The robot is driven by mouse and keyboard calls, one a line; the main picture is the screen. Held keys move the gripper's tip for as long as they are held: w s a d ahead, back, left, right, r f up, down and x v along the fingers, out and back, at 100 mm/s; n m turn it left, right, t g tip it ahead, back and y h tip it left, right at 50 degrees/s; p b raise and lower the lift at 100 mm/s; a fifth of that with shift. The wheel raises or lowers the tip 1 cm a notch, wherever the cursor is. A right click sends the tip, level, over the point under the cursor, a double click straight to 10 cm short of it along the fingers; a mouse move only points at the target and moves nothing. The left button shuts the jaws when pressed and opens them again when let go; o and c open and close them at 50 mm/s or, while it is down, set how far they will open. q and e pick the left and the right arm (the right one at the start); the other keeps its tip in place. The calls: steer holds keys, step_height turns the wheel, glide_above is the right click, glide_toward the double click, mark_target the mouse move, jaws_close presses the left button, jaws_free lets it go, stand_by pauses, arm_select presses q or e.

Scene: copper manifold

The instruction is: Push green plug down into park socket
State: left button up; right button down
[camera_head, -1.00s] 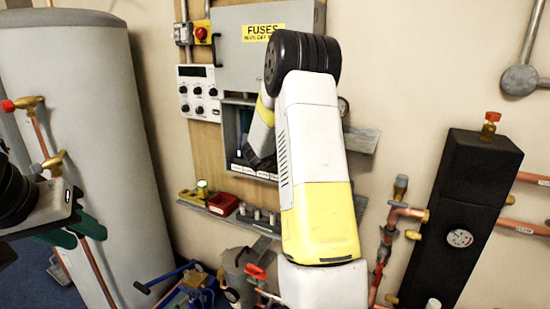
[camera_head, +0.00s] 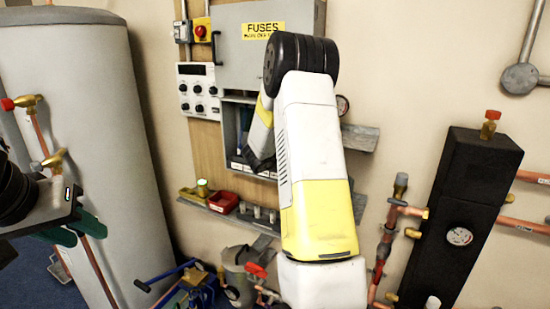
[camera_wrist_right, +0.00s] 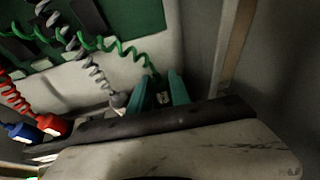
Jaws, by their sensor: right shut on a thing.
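In the right wrist view, the teal fingers of my right gripper (camera_wrist_right: 162,92) are shut on the green plug (camera_wrist_right: 162,99). Only a small part of the plug shows between them, with a green coiled cord (camera_wrist_right: 128,46) running up from it. The fingertips are at a dark ledge (camera_wrist_right: 150,122); the park socket is hidden, so I cannot tell how deep the plug sits. In the head view my right arm hides that gripper near the fuse cabinet's lower opening. My left gripper (camera_head: 75,232) is at the left edge, its teal fingers apart and empty.
A grey plug (camera_wrist_right: 118,99) stands left of my right fingers, with a red plug (camera_wrist_right: 52,124) and a blue plug (camera_wrist_right: 22,132) further left. In the head view the grey fuse cabinet (camera_head: 232,70) is above a shelf holding a red tray (camera_head: 223,202). A grey tank (camera_head: 75,130) stands left.

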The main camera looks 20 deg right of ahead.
steer(key=shift+f, duration=0.4)
steer(key=c, duration=1.1)
jaws_free()
steer(key=v, duration=0.7)
steer(key=shift+s+a+r, duration=0.2)
steer(key=shift+a, duration=0.1)
steer(key=shift+a, duration=0.1)
